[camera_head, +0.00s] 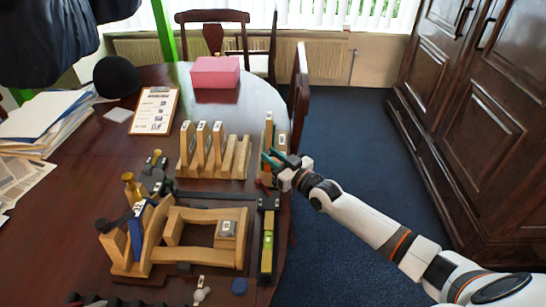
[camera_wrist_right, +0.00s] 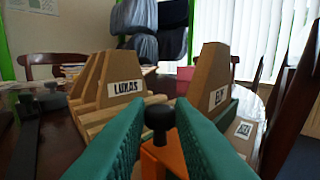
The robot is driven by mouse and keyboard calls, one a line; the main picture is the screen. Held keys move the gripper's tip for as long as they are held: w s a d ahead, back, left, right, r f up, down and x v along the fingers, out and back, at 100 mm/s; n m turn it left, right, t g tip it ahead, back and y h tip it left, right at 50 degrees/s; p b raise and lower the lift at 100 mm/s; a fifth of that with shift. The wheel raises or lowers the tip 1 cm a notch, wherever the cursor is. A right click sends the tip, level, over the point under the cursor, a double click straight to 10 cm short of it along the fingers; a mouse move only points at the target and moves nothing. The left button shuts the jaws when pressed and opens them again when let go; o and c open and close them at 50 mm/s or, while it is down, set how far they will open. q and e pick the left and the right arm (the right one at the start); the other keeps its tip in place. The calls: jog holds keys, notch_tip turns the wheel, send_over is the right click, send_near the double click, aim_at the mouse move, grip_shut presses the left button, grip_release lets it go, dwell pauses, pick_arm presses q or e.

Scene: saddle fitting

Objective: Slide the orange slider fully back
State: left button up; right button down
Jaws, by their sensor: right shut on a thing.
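The orange slider (camera_wrist_right: 162,158) shows in the right wrist view, low between my fingers, with a black knob (camera_wrist_right: 160,120) standing on top. My right gripper (camera_wrist_right: 160,112) has its teal fingers shut on this knob, one finger on each side. In the head view my right gripper (camera_head: 268,159) reaches in from the right to the table's right edge, beside an upright wooden block (camera_head: 267,132). That block also shows in the wrist view (camera_wrist_right: 209,82), with a white label, just beyond the fingers. The slider's track is mostly hidden by the fingers. My left gripper is not in view.
A wooden rack (camera_head: 241,158) with upright labelled boards stands left of the gripper. A pink box (camera_head: 215,72) is at the back. A chair (camera_head: 299,95) stands close to the table's right edge.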

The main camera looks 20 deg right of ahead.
jog(key=s+p, duration=0.1)
jog(key=s+a+p, duration=0.2)
jog(key=p, duration=0.1)
jog(key=shift+s+r, duration=0.2)
jog(key=shift+s, duration=0.2)
jog(key=shift+s+a+f, duration=0.1)
jog(key=shift+s, duration=0.25)
jog(key=shift+f, duration=0.3)
jog(key=shift+a, duration=0.1)
jog(key=c, duration=1.3)
grip_release()
jog(key=shift+s, duration=0.15)
jog(key=shift+o, duration=0.2)
jog(key=shift+r, duration=0.15)
jog(key=shift+s, duration=0.1)
